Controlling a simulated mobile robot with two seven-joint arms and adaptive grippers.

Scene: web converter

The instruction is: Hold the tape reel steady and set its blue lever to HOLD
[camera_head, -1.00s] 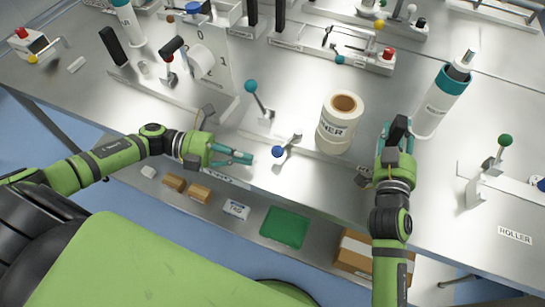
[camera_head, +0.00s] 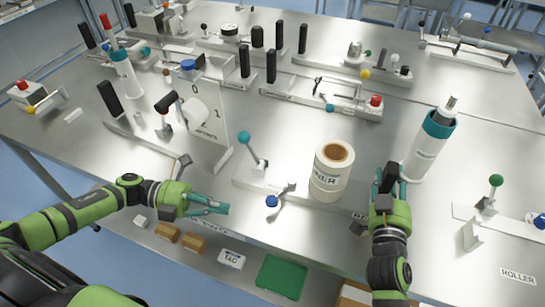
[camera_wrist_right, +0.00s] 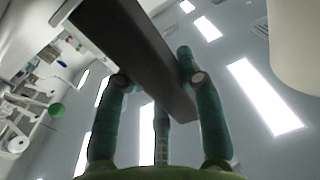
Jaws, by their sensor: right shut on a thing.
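The tape reel (camera_head: 328,184) is a cream roll with a brown core and a partly readable dark label, standing upright near the table's front edge. The blue lever's ball (camera_head: 271,201) sits low at the front, left of the reel, on a short grey arm. My left gripper (camera_head: 222,207) is left of the blue ball, apart from it, with its teal fingers straight, apart and empty. My right gripper (camera_head: 391,180) is right of the reel, shut on a black handle (camera_head: 388,176). The handle shows as a dark bar (camera_wrist_right: 140,55) between the fingers in the right wrist view.
A teal-ball lever (camera_head: 243,137) stands behind the blue one. A white teal-topped cylinder (camera_head: 425,148) stands close behind my right gripper. A numbered panel (camera_head: 212,125) is at left. A green-ball lever (camera_head: 496,181) is at right. Boxes and a green tray (camera_head: 281,278) lie on the lower shelf.

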